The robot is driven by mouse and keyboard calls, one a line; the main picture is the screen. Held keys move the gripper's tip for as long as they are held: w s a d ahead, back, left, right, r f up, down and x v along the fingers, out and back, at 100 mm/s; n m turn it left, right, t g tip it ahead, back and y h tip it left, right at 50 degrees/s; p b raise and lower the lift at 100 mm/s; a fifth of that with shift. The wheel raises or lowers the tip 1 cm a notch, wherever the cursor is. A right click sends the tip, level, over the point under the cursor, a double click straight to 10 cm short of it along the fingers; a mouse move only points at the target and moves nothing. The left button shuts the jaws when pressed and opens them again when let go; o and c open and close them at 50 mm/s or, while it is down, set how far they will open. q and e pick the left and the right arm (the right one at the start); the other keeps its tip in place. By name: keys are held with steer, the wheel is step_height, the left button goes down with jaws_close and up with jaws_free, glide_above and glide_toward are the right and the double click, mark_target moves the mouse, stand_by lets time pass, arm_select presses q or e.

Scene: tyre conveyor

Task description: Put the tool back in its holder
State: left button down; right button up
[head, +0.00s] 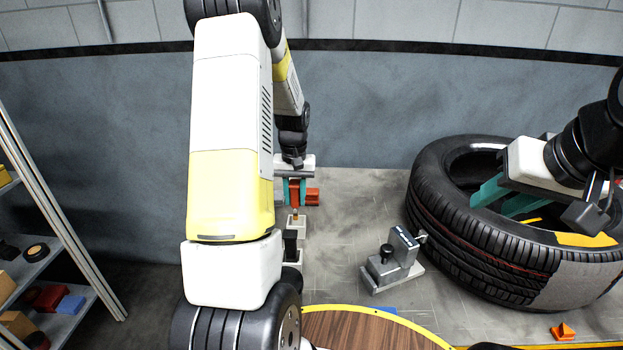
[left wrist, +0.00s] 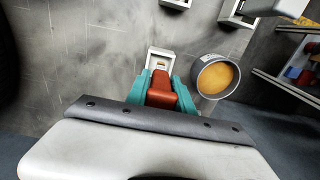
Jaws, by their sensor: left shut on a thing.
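My left gripper (head: 297,190) is shut on a red-orange tool (head: 312,196), partly hidden by my own arm and the gripper. In the left wrist view the tool (left wrist: 163,92) sits between the teal fingers of my left gripper (left wrist: 162,98). A pale rectangular frame (left wrist: 160,57), which looks like a holder, lies just beyond the tool's end there; I cannot tell whether they touch. In the head view a grey and black fixture (head: 294,243) stands below the left gripper, half hidden by my arm. My right gripper (head: 505,198) is open at the tyre (head: 470,255), its teal fingers apart.
A grey fixture with a black knob (head: 393,262) stands on the grey surface. A round container with orange contents (left wrist: 216,77) is beside the left gripper. A shelf with parts (head: 45,285) is at left. A small orange piece (head: 562,331) lies at lower right.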

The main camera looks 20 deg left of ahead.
mark_target(296, 207)
arm_select(q)
steer(key=shift+f, duration=2.3)
steer(key=c, duration=1)
jaws_free()
